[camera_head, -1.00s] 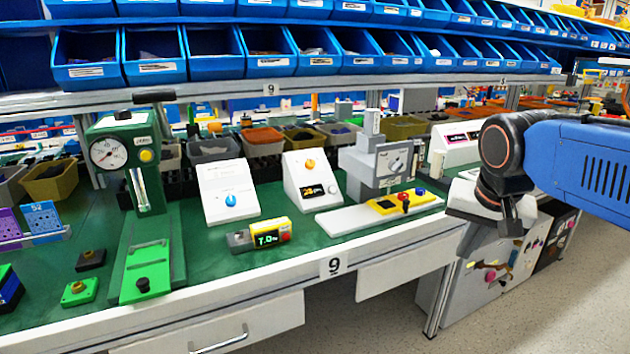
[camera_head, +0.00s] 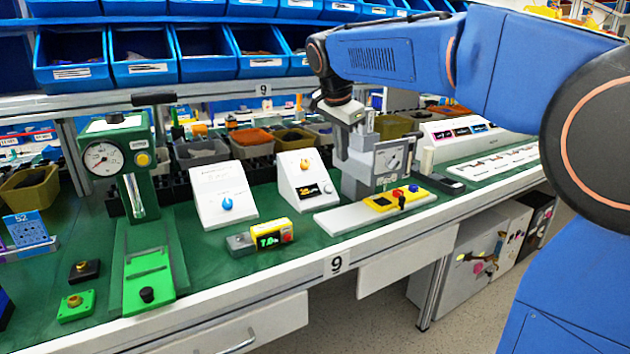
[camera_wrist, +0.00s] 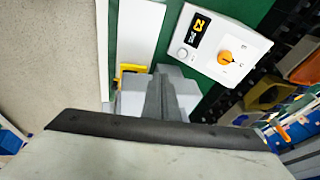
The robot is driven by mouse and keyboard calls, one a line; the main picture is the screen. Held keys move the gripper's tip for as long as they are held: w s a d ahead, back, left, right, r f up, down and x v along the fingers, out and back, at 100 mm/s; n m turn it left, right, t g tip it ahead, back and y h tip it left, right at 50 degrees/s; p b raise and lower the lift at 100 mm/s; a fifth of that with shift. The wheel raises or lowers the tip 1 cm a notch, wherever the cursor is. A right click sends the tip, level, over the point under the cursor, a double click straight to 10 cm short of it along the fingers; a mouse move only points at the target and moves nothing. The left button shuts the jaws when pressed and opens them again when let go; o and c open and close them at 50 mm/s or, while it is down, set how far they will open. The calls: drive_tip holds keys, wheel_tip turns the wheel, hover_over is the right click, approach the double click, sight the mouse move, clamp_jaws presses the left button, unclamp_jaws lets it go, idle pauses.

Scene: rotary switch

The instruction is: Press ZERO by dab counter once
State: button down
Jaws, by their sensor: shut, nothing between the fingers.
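A small yellow and grey counter with a lit green display reading about 7.0 (camera_head: 266,239) lies near the bench's front edge. A red button (camera_head: 287,236) sits at its right end; its lettering is too small to read. My gripper (camera_head: 345,112) is high above the bench at the grey upright device (camera_head: 372,168), to the right of the counter and behind it. It is shut and empty. In the wrist view its grey parts show at the bottom. I cannot pick out the counter in the wrist view.
Between them stands a white box with an orange knob (camera_head: 306,180), also in the wrist view (camera_wrist: 222,46). A white box with a blue knob (camera_head: 223,194) is behind the counter. A green press (camera_head: 122,170) is at left. Blue bins (camera_head: 141,55) hang above.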

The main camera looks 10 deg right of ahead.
drive_tip(key=shift+w+a+r+m, duration=0.15)
drive_tip(key=shift+w+a, duration=0.45)
drive_tip(key=shift+w+a+r+m, duration=0.1)
drive_tip(key=shift+w+a+m, duration=0.05)
drive_tip(key=shift+w+a, duration=0.45)
drive_tip(key=shift+f, duration=0.1)
approach(331, 189)
drive_tip(key=s+d+f, duration=0.1)
drive_tip(key=d+f, duration=0.1)
drive_tip(key=shift+w+a+f, duration=0.2)
drive_tip(key=shift+w+f, duration=0.3)
drive_tip(key=shift+f, duration=0.05)
drive_tip(key=shift+w+a+f, duration=0.2)
drive_tip(key=shift+w+f, duration=0.25)
drive_tip(key=shift+f, duration=0.15)
drive_tip(key=shift+w+a+f, duration=0.15)
drive_tip(key=shift+w+f, duration=0.25)
drive_tip(key=shift+f, duration=0.1)
